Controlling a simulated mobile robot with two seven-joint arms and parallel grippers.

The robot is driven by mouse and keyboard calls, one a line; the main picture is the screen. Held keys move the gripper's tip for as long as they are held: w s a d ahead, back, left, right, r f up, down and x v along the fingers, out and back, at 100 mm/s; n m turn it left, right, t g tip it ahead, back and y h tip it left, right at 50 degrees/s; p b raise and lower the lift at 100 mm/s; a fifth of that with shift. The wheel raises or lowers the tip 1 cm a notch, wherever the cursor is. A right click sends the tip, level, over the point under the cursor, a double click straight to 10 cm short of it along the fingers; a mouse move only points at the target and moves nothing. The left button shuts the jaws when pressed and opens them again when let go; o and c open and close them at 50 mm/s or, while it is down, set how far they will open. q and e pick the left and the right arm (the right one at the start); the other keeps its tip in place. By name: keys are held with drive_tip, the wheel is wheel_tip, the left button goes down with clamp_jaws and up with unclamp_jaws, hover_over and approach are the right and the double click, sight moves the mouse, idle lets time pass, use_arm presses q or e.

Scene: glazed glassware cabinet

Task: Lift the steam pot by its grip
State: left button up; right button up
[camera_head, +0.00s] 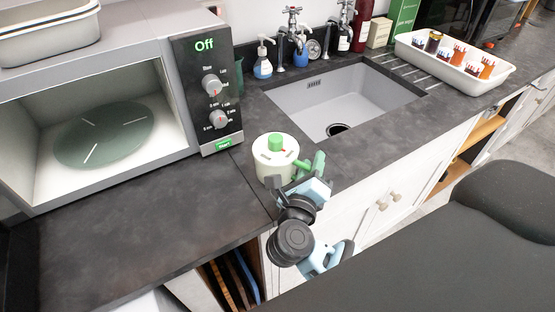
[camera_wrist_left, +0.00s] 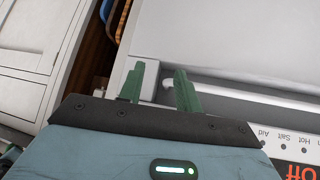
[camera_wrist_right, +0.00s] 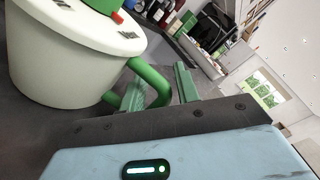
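The steam pot (camera_head: 270,168) is a cream-white pot with a green knob on its lid and a green looped grip (camera_head: 318,163) on its right side. It stands upright on the dark counter in front of the sink. My right gripper (camera_head: 304,179) is at the grip. In the right wrist view the pot (camera_wrist_right: 60,70) fills the upper left, and the outer bar of the grip (camera_wrist_right: 161,88) lies between my two parted fingers (camera_wrist_right: 160,90), with a gap to the right one. My left gripper (camera_wrist_left: 160,85) is open and empty in the left wrist view, outside the head view.
An open microwave (camera_head: 205,95) with a green plate stands left of the pot; its panel reads Off. The sink (camera_head: 340,97) is behind. A white tray (camera_head: 497,81) holds small items at the right. Counter at the left is clear. A white appliance (camera_wrist_left: 240,50) is near my left gripper.

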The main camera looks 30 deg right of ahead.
drive_tip(key=shift+c, duration=0.2)
clamp_jaws()
drive_tip(key=shift+r, duration=0.15)
wheel_tip(320, 180, up, 10)
drive_tip(key=shift+p, duration=0.35)
